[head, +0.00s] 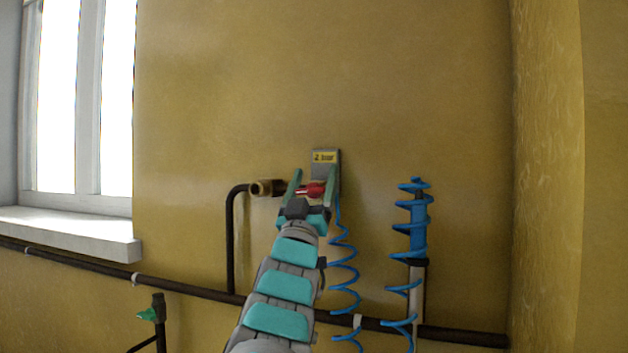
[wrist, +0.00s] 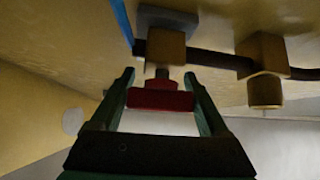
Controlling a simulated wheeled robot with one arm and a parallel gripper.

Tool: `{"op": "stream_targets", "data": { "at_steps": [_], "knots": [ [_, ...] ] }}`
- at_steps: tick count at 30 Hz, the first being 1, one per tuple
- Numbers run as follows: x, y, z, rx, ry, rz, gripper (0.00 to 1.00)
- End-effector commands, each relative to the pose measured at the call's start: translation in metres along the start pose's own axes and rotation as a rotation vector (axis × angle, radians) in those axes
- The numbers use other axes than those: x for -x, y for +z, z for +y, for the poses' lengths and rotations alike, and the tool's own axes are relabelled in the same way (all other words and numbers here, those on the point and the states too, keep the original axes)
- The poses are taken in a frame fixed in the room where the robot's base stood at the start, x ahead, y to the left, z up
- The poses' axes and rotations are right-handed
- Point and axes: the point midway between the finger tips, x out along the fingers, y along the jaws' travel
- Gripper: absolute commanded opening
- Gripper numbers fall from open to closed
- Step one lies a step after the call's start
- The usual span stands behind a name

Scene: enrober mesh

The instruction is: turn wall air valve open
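The wall air valve has a red handle (head: 311,190) on a pipe fitting at the wall, below a grey plate with a yellow "2 bar" label (head: 325,157). My gripper (head: 312,185) is at the handle with its two green fingers spread, one on each side. In the wrist view the red handle (wrist: 160,100) lies crosswise between the fingertips of my gripper (wrist: 162,85), in front of a brass valve body (wrist: 165,50). Small gaps seem to show beside the handle, and I cannot tell whether a finger touches it.
A brass fitting (head: 266,188) joins a black pipe (head: 231,240) left of the valve. A blue coiled hose (head: 343,272) hangs below it. A blue tool with another coil (head: 417,225) is at right. A dark pipe (head: 190,290) runs low along the wall. A window sill (head: 70,230) juts out left.

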Motion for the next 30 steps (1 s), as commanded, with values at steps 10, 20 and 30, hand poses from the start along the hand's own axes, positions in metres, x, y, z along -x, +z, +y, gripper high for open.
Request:
{"op": "stream_targets", "data": {
  "at_steps": [10, 20, 30],
  "knots": [
    [0.0001, 0.0000, 0.0000, 0.000, 0.000, 0.000, 0.38],
    [0.0000, -0.0003, -0.0008, -0.012, 0.008, 0.000, 0.19],
    [0.0004, 0.0007, 0.0015, -0.085, 0.082, -0.002, 0.19]
  ]
}}
